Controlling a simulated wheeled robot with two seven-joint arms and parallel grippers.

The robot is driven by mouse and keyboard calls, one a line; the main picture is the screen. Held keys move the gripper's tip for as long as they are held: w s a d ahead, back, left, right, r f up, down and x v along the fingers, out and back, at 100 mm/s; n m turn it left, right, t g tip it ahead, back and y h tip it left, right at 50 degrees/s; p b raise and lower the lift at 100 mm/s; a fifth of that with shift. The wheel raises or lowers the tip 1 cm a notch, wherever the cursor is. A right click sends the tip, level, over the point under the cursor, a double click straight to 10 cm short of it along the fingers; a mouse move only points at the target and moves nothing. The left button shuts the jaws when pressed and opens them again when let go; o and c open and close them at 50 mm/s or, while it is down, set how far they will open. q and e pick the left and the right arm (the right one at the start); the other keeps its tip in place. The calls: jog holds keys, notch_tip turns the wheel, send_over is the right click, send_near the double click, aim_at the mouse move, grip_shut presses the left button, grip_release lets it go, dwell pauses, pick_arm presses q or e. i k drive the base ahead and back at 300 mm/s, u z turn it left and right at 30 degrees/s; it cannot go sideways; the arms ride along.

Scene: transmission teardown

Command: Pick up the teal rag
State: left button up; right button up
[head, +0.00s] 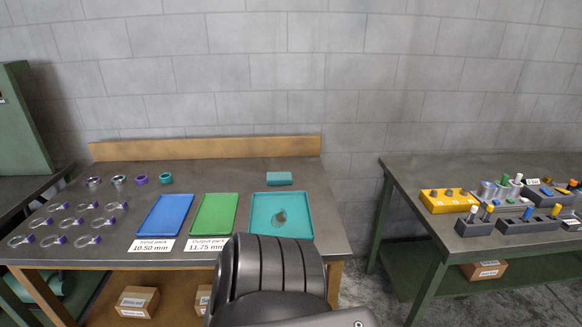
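The teal rag (279,178) looks like a small folded teal block. It lies flat near the back of the left workbench (220,178), behind a teal tray (253,213) and apart from it. Nothing covers the rag. Neither of my grippers shows in the head view.
A blue tray (165,215) and a green tray (214,214) lie left of the teal tray, which holds a small grey-brown item (280,216). Several rings and purple-tipped parts lie at left. A second bench (400,172) with yellow (448,201) and dark holders stands at right.

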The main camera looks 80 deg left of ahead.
aim_at(282, 178)
jog(key=u, duration=0.4)
jog(key=i, duration=0.75)
jog(key=u, duration=1.25)
jog(key=i, duration=0.45)
jog(key=u, duration=0.55)
